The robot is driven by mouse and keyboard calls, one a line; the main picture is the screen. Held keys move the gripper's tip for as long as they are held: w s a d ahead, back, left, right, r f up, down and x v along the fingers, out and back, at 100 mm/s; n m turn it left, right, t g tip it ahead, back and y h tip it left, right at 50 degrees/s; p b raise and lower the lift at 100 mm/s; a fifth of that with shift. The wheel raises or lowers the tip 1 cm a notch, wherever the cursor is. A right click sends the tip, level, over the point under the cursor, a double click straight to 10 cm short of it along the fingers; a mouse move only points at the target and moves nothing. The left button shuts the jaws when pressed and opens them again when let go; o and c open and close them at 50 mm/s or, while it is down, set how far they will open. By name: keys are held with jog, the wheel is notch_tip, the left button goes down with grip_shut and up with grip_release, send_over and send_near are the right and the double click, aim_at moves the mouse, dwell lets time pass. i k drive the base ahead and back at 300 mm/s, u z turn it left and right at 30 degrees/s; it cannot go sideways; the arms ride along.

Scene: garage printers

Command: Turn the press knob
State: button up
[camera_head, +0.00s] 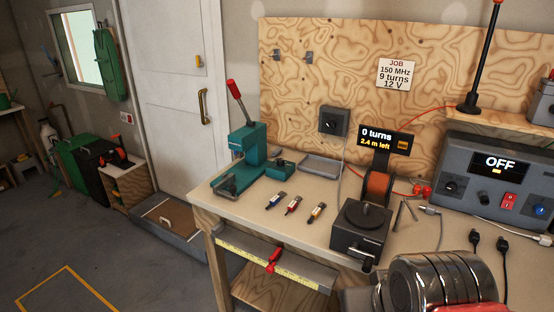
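The green press (252,145) stands at the left end of the workbench, in front of the plywood board. Its lever rises up and to the left and ends in a red grip (234,88). A low green part (279,169) sits at the right of the press. I cannot make out for certain which part is the press knob. A shiny ribbed metal part with red at its lower edge, likely of my arm, fills the bottom right, well apart from the press. My gripper's fingers do not show.
The workbench (262,219) holds small coloured tools (293,205), a grey tray (320,167), a winder (360,228) and a grey power unit (500,184) reading OFF. A grey box with a black knob (333,122) is on the plywood. Floor at left is mostly clear.

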aim_at(280, 162)
jog(key=u, duration=0.5)
jog(key=i, duration=1)
